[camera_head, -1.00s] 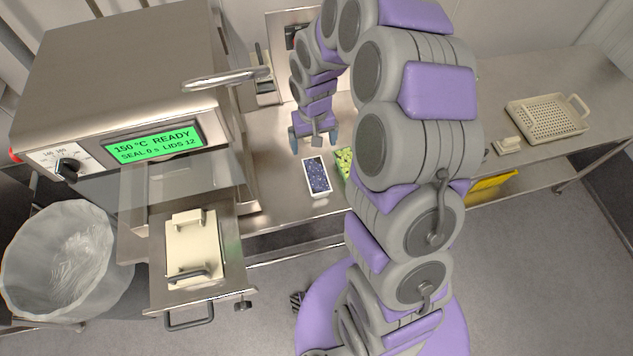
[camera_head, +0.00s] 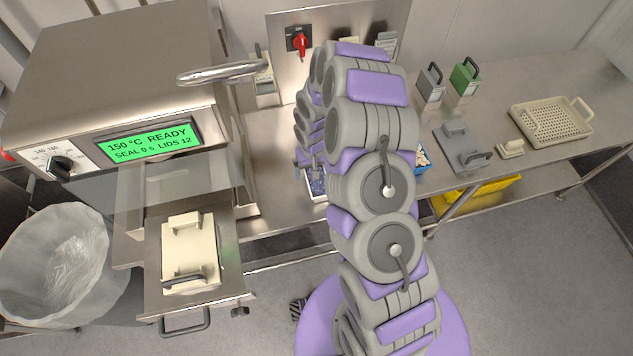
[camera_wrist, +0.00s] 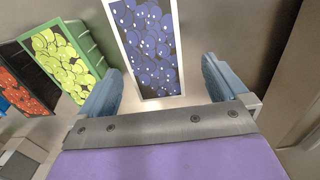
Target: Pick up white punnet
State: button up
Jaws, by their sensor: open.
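The white punnet (camera_wrist: 178,62) holds blue-purple berries and has a white rim. In the wrist view it lies straight ahead, between the lines of the two fingers, with its near edge close to the fingertips. My gripper (camera_wrist: 158,82) is open, with blue-grey fingers apart and nothing held. In the head view the punnet (camera_head: 316,186) stands on the steel table, mostly hidden under my arm. The gripper's fingers are largely hidden there too.
A green punnet (camera_wrist: 92,30) with yellow-green fruit stands left of the white one, and a punnet of red fruit (camera_wrist: 22,92) further left. The sealing machine (camera_head: 120,80) with its pulled-out drawer (camera_head: 224,275) is at the left. Grey and green handled blocks and a perforated tray (camera_head: 550,122) stand right.

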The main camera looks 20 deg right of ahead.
aim_at(317, 181)
jog(key=shift+s+d+f+b, duration=0.1)
jog(key=shift+d+f+b, duration=0.05)
jog(key=shift+f, duration=1)
jog(key=shift+s+d+f+b, duration=0.1)
jog(key=shift+s+f+b, duration=0.1)
jog(key=shift+f, duration=0.9)
jog(key=shift+s+d+f+b, duration=0.1)
jog(key=shift+d+f+b, duration=0.05)
jog(key=shift+f, duration=1)
jog(key=c, duration=1.1)
jog(key=shift+r, duration=0.1)
jog(key=shift+w+r, duration=0.1)
jog(key=shift+r, duration=0.4)
jog(key=r, duration=0.1)
jog(key=r+p, duration=0.1)
jog(key=shift+s+r, duration=0.4)
jog(key=s+r, duration=0.1)
jog(key=s, duration=1.4)
jog(key=shift+p, duration=0.35)
jog(key=shift+s, duration=0.1)
